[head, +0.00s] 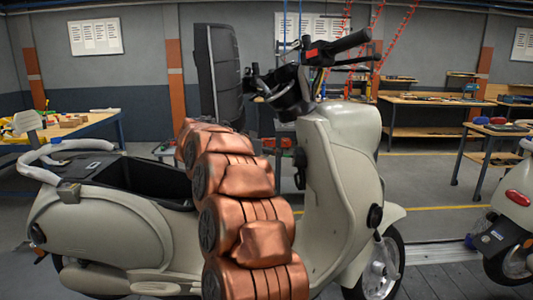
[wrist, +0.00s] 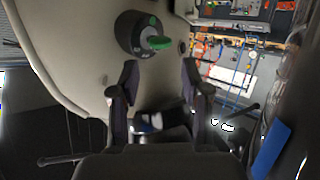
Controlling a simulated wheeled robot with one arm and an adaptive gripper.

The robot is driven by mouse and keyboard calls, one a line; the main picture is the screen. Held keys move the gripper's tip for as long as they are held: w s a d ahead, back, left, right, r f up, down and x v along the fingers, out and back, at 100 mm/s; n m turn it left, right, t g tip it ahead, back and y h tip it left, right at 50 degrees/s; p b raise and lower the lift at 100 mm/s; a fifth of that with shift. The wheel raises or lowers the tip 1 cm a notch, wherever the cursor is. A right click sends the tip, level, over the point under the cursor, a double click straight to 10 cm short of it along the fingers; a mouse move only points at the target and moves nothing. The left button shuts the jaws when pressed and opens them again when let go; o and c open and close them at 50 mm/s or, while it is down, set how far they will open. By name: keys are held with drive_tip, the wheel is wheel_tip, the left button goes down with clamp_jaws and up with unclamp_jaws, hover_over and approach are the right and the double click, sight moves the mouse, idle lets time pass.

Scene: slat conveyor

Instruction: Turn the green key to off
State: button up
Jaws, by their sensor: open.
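The green key (wrist: 160,43) sticks out of a round black switch (wrist: 131,34) on a cream panel in the wrist view. A small green mark shows on the switch face near the key; I cannot read any lettering. My gripper (wrist: 157,78) is open and empty. Its two dark fingers are apart, below the key in the picture, and do not touch it. In the head view the cream scooter (head: 338,185) stands behind my copper arm. The key cannot be made out there, and my gripper is hidden.
The scooter's handlebar (head: 340,43) rises above the front panel. An open black compartment (head: 140,180) lies at its rear. Another scooter (head: 510,225) stands at the right edge. Workbenches (head: 430,102) with tools stand along the back, with open floor before them.

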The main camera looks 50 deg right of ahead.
sight(284, 156)
drive_tip(key=shift+p+x, duration=1.1)
drive_tip(key=shift+x, duration=2.05)
drive_tip(key=c, duration=0.8)
drive_tip(key=o, duration=0.5)
drive_tip(key=c, duration=0.4)
drive_tip(key=shift+f, duration=0.1)
drive_tip(key=shift+c, duration=0.2)
drive_tip(key=shift+f+m+h+b, duration=0.25)
drive_tip(key=shift+m+h+b, duration=0.65)
drive_tip(key=shift+b, duration=5.85)
drive_tip(key=shift+r+b, duration=0.15)
drive_tip(key=shift+b, duration=0.55)
